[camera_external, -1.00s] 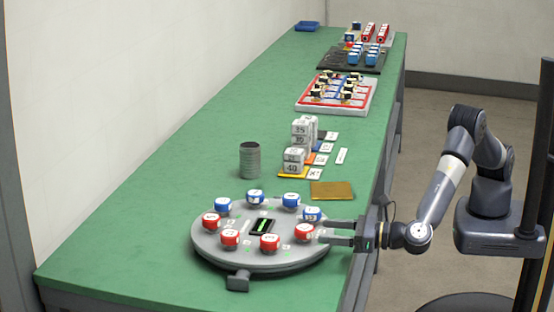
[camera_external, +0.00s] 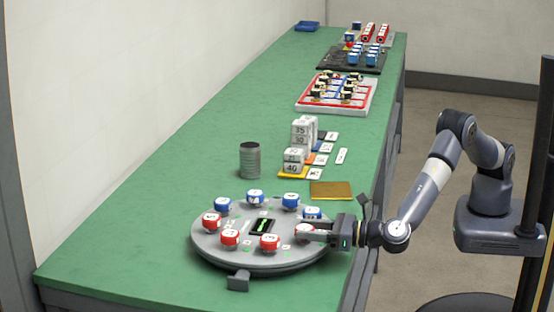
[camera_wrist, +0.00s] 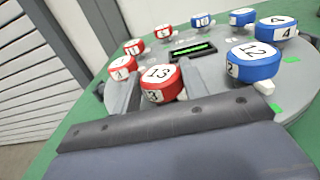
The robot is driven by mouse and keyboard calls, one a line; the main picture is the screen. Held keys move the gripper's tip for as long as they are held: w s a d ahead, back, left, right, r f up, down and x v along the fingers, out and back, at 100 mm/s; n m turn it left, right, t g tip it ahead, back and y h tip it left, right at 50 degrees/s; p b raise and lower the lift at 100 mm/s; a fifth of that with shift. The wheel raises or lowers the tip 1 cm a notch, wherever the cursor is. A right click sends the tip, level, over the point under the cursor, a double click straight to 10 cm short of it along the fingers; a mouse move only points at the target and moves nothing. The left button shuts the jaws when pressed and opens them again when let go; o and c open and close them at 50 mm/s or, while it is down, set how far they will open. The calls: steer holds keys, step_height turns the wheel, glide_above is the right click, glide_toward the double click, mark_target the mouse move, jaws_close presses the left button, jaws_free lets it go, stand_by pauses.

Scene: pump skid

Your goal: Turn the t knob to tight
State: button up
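A round grey turntable-like panel (camera_external: 225,252) carries a ring of red and blue numbered knobs. No knob marked "t" is readable. My gripper (camera_external: 312,231) reaches in from the right at the red knob (camera_external: 303,230) on the panel's right side. In the wrist view this red knob (camera_wrist: 162,84) reads 13 and sits between my two fingers (camera_wrist: 160,88), one on each side. The fingers look open around it; contact is not clear. A blue knob marked 12 (camera_wrist: 252,60) stands to the right of the fingers.
Other red knobs (camera_wrist: 123,67) and blue knobs (camera_wrist: 276,30) stand close by around a dark display with green marks (camera_wrist: 193,52). A brass plate (camera_external: 332,190), a grey cylinder (camera_external: 250,160) and number blocks (camera_external: 293,160) are farther back on the green bench (camera_external: 130,230).

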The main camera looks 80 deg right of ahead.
steer(key=c, duration=0.4)
steer(key=shift+w+a+r+m+g+h+b, duration=0.1)
steer(key=shift+m+g+h+b, duration=0.05)
steer(key=shift+m+h, duration=0.8)
steer(key=shift+s+a+f+m+g+h+b, duration=0.15)
steer(key=shift+m+h, duration=0.35)
steer(key=shift+h, duration=0.75)
steer(key=shift+w+a+r+m+g+h+b, duration=0.1)
steer(key=shift+w+r+m+h+b, duration=0.1)
steer(key=shift+m+h, duration=0.75)
steer(key=shift+g+h, duration=0.3)
steer(key=shift+h, duration=0.25)
steer(key=o, duration=1)
steer(key=shift+c, duration=0.2)
steer(key=v, duration=1.1)
steer(key=shift+d+b, duration=0.1)
steer(key=shift+b, duration=0.3)
